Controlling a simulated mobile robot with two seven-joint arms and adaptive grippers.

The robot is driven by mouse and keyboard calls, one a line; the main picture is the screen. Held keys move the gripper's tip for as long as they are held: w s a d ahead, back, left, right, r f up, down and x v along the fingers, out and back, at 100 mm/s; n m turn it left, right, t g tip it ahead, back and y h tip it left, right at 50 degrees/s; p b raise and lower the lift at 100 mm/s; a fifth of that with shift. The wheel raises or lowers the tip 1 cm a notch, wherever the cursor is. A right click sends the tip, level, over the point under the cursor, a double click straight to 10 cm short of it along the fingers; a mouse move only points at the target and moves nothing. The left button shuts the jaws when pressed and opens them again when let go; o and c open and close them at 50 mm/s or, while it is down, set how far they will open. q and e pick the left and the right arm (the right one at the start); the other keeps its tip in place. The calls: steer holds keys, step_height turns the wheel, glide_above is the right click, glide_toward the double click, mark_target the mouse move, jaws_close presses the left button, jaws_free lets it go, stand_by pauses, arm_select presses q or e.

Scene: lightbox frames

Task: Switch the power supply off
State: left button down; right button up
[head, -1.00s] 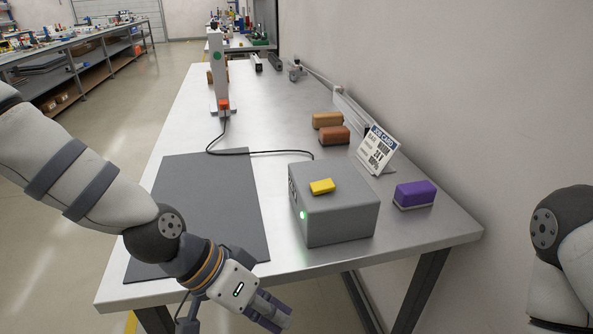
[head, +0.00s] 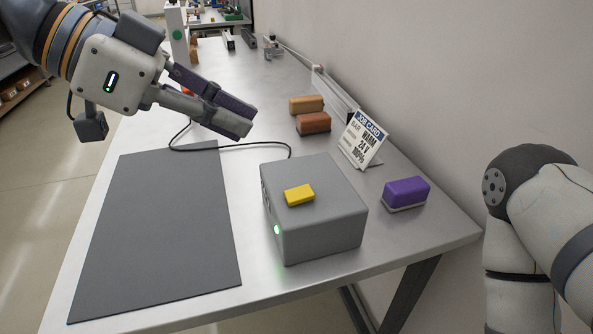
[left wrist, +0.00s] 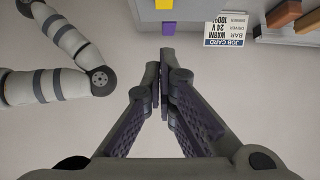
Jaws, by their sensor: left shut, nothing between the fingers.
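The power supply (head: 325,215) is a grey box near the table's front right. A green light (head: 277,230) glows on its front left face. A yellow piece (head: 299,194) sits on its top; which way it is set I cannot tell. A black cable (head: 250,145) runs behind the box. My left gripper (head: 245,118) is shut and empty, raised in the air, and appears above and behind the box in the head view. Its closed fingers (left wrist: 165,52) also show in the left wrist view. My right gripper is out of view; only its arm shows.
A job card (head: 361,140) stands behind the box at right. A purple block (head: 405,192) lies right of the box. Orange (head: 306,104) and brown (head: 313,122) blocks lie farther back. A dark mat (head: 165,230) covers the left front. A wall bounds the right.

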arm_select(q)
steer(key=b, duration=0.1)
glide_above(297, 196)
steer(key=f, duration=0.6)
steer(key=shift+a, duration=0.25)
steer(key=shift+d+f, duration=0.2)
steer(key=shift+f, duration=1.6)
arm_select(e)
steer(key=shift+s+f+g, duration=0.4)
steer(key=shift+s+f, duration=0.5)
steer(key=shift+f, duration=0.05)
